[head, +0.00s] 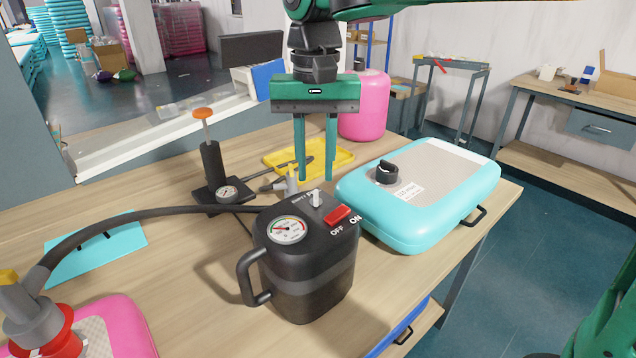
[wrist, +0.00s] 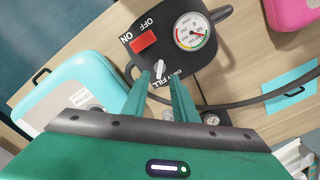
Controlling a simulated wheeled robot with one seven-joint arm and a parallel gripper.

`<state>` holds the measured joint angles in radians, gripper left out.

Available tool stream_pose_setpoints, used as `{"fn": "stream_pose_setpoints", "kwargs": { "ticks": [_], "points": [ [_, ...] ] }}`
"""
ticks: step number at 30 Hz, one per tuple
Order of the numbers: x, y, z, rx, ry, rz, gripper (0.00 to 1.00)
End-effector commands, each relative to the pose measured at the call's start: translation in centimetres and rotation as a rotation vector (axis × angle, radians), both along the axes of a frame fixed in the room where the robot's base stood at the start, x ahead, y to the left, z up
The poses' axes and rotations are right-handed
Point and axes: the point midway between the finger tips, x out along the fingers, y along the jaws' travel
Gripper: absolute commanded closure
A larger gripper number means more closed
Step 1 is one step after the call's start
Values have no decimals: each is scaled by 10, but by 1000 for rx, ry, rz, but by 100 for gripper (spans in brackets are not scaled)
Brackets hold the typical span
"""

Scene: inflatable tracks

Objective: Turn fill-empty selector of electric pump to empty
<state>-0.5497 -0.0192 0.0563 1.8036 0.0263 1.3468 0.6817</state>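The black electric pump (head: 310,275) stands on the wooden table. Its small white selector knob (head: 315,199) is on top, beside the EMPTY/FILL lettering; the knob also shows in the wrist view (wrist: 159,69). I cannot tell for sure which word it points at. My gripper (head: 315,179) points down with its two green fingers apart and empty, close above the knob. In the wrist view the knob appears between and just beyond the fingertips (wrist: 160,79), with no clear contact. A red ON/OFF switch (head: 337,215) and a round gauge (head: 287,230) are also on the pump top.
A turquoise inflatable (head: 400,225) with a black valve lies right of the pump. A dark hose (head: 150,212) runs left to a nozzle over a pink inflatable (head: 120,325). A hand pump (head: 212,165) and a yellow tray (head: 335,162) stand behind. Some table left of the pump is clear.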

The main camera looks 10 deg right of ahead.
Motion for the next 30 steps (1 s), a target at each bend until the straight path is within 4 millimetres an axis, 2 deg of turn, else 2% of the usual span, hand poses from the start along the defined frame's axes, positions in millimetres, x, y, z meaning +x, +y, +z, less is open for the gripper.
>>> {"fn": "stream_pose_setpoints", "kwargs": {
  "ticks": [3, 9, 20, 24, 27, 28, 30],
  "points": [
    [-1, -1, -20, -2, 2, -1, 74],
    [0, -1, -39, -1, 1, -2, 74],
    [0, -1, -44, 0, 0, -2, 74],
    [0, -1, -44, 0, 0, -2, 100],
    [0, -1, -44, 0, 0, -2, 100],
    [0, -8, -44, 0, -1, -5, 100],
    [0, -5, -44, 0, 0, -2, 100]
  ]
}}
